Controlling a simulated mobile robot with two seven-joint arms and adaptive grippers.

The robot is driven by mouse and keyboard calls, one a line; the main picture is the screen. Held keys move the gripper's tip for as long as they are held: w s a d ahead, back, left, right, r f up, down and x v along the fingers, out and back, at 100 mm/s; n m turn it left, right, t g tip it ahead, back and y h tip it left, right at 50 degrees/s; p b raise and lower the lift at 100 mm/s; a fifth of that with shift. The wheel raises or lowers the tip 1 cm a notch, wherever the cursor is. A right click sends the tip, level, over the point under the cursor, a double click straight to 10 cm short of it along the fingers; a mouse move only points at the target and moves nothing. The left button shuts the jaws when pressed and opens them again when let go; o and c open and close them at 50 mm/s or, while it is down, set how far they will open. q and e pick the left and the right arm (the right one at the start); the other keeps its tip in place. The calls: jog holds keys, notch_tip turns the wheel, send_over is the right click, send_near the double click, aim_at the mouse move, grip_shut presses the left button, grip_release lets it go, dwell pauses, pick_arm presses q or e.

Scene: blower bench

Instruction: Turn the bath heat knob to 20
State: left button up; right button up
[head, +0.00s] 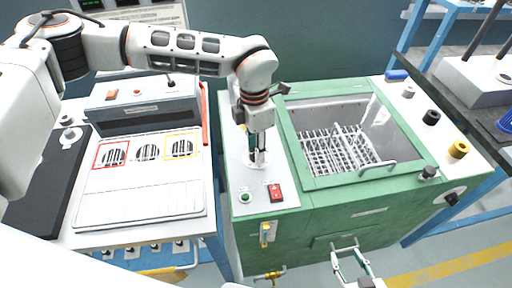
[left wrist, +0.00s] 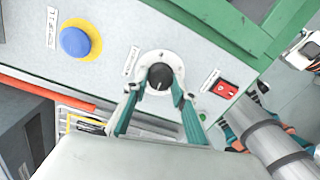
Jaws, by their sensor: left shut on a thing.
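The bath heat knob (left wrist: 160,77) is a dark round knob on a pale round dial, set in the light panel left of the green bath. The left wrist view shows it between the fingertips of my left gripper (left wrist: 157,88), which is shut on it. In the head view my left gripper (head: 257,162) points down at the panel and mostly hides the knob. The dial marks and label are too small to read. My right gripper (head: 345,247) is empty with fingers apart, low in front of the green bath (head: 330,220).
A red switch (head: 275,192) and a green button (head: 245,197) sit near the knob. A blue button on yellow (left wrist: 75,41) shows in the left wrist view. The bath holds a wire rack (head: 335,150). A bench with a vented panel (head: 140,190) stands left.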

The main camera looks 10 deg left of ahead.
pick_arm(q)
jog(key=n, duration=0.3)
jog(key=shift+s+n, duration=0.1)
jog(key=shift+n, duration=2)
jog(key=o, duration=1.1)
notch_tip(320, 180, up, 12)
jog(key=shift+a, duration=0.25)
